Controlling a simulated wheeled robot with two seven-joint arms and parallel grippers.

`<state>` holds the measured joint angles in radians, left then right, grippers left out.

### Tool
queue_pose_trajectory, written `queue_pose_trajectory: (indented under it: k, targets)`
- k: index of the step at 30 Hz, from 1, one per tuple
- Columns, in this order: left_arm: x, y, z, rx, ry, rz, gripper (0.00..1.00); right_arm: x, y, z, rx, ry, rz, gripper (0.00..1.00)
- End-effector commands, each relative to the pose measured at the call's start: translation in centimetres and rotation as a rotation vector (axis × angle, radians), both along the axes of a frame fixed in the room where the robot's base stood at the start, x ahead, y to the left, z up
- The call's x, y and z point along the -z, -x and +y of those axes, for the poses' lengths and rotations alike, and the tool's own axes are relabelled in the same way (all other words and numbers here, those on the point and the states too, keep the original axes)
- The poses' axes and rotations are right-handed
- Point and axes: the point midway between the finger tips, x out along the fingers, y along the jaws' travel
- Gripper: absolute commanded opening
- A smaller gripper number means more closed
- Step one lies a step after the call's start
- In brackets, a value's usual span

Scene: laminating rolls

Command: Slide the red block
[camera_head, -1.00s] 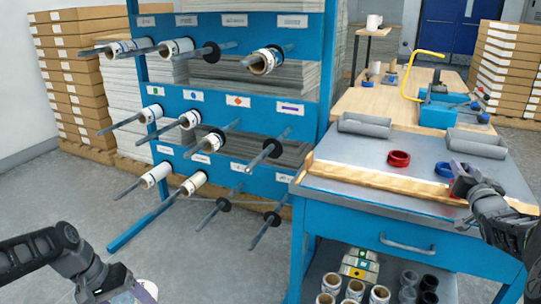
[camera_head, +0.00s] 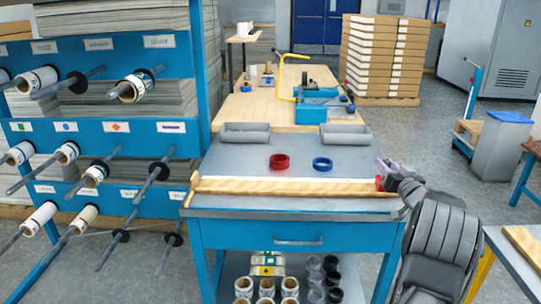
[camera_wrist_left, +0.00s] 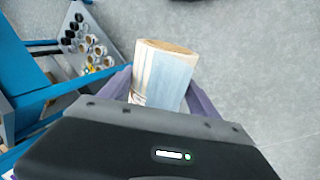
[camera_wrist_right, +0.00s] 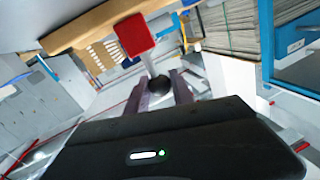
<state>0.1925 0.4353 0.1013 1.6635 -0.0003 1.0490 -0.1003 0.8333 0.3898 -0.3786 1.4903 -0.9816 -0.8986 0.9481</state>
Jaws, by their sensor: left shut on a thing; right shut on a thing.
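The red block (camera_head: 379,184) is at the right end of the wooden bar (camera_head: 290,187) on the table's front edge. In the right wrist view the red block (camera_wrist_right: 135,35) has a pale stem leading to a dark round knob (camera_wrist_right: 160,86). My right gripper (camera_head: 384,167) is beside the block in the head view; in its wrist view its purple fingers (camera_wrist_right: 160,92) are shut at the stem and knob. My left gripper (camera_wrist_left: 158,88) is shut on a pale blue and white roll (camera_wrist_left: 163,72), above the grey floor. The left gripper is outside the head view.
A red ring (camera_head: 280,161) and a blue ring (camera_head: 322,164) lie on the grey tabletop (camera_head: 300,150) between two grey trays (camera_head: 245,132) and the bar. A blue rack with rolls on rods (camera_head: 110,132) stands at left. Several rolls (camera_head: 265,287) stand below.

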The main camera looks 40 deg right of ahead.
Motion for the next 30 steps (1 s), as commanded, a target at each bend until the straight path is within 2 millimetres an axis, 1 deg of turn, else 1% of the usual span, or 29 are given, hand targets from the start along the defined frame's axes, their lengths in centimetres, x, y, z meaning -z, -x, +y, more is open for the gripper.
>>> queue_pose_trajectory:
  k: [1, 2, 9, 17, 21, 26, 30]
  targets:
    - [-0.1, 0.0, 0.0, 0.0, 0.0, -0.001, 0.17, -0.2, 0.0, 0.0, 0.001, 0.001, -0.003, 0.0]
    - [-0.1, 0.0, 0.0, 0.0, 0.0, -0.001, 0.17, -0.2, 0.0, 0.0, 0.001, 0.001, -0.003, 0.29]
    - [-0.1, 0.0, 0.0, 0.0, 0.0, -0.001, 0.17, -0.1, 0.0, 0.0, 0.0, 0.001, -0.002, 0.49]
    - [-0.1, 0.0, 0.0, 0.0, 0.0, -0.001, 0.17, -0.1, 0.0, 0.0, 0.0, 0.001, -0.002, 0.5]
    - [-0.1, 0.0, 0.0, 0.0, 0.0, -0.001, 0.17, -0.1, 0.5, 0.2, 0.0, 0.0, -0.001, 0.5]
    - [0.0, 0.0, 0.0, 0.0, 0.0, -0.001, 0.17, -0.1, 2.3, 1.1, 0.002, 0.001, -0.001, 0.5]
    - [0.0, 0.0, 0.0, 0.0, 0.0, -0.001, 0.17, -0.1, 4.9, 2.3, 0.003, 0.002, -0.001, 0.5]
